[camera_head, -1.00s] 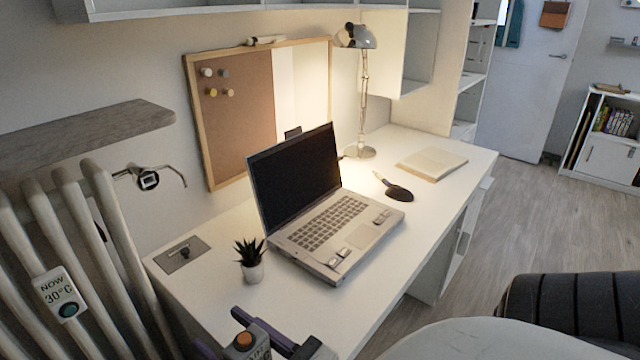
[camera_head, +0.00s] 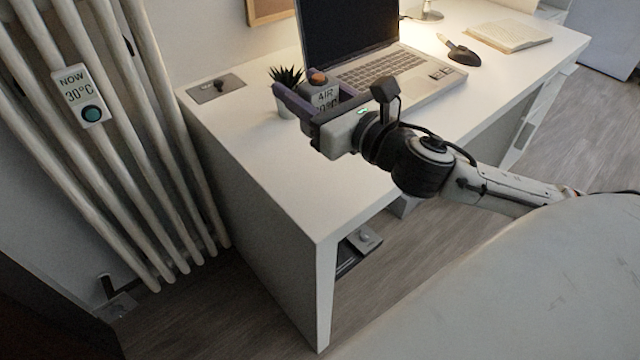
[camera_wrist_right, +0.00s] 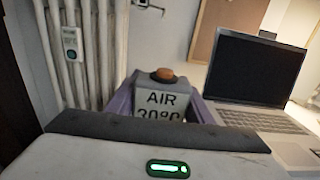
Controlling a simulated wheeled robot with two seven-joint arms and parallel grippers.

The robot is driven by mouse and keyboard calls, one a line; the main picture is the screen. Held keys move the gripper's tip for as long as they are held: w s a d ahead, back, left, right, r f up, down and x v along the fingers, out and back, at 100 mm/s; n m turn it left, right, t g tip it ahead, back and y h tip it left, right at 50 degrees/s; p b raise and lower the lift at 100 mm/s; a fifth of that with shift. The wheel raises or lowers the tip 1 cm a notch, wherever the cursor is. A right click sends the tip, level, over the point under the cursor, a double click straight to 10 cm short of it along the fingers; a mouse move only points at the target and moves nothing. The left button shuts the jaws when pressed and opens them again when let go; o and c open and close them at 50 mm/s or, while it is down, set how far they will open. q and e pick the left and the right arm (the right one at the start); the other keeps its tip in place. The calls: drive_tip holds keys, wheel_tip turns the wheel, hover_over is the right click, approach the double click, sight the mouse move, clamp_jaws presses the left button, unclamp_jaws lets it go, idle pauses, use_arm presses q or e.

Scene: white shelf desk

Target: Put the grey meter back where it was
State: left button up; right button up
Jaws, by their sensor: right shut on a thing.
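The grey meter (camera_head: 325,98) has an orange knob on top and a face reading "AIR" with a partly hidden 30°C line. My right gripper (camera_head: 308,88) is shut on it, one purple finger on each side. It is held at the desk's near left part, in front of the small potted plant (camera_head: 284,77) in the head view. In the right wrist view the meter (camera_wrist_right: 160,100) stands upright between the fingers, its lower part hidden by the gripper body. I cannot tell its exact height above the desk. My left gripper is not in view.
A radiator (camera_head: 150,130) with a "NOW 30°C" device (camera_head: 80,95) stands left.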

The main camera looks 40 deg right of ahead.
drive_tip(key=f+b, duration=0.1)
drive_tip(key=f, duration=0.1)
drive_tip(key=f+b, duration=0.1)
drive_tip(key=f, duration=0.1)
drive_tip(key=f+b, duration=0.1)
drive_tip(key=f, duration=0.1)
drive_tip(key=shift+w+d, duration=0.2)
drive_tip(key=shift+w, duration=0.15)
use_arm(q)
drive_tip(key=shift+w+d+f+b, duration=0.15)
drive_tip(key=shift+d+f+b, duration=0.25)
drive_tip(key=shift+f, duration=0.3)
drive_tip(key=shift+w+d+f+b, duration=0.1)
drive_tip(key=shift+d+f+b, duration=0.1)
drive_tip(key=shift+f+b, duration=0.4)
use_arm(e)
drive_tip(key=shift+f, duration=1.65)
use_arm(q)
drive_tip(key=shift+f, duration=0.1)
use_arm(e)
drive_tip(key=shift+f, duration=0.15)
drive_tip(key=o, duration=1.2)
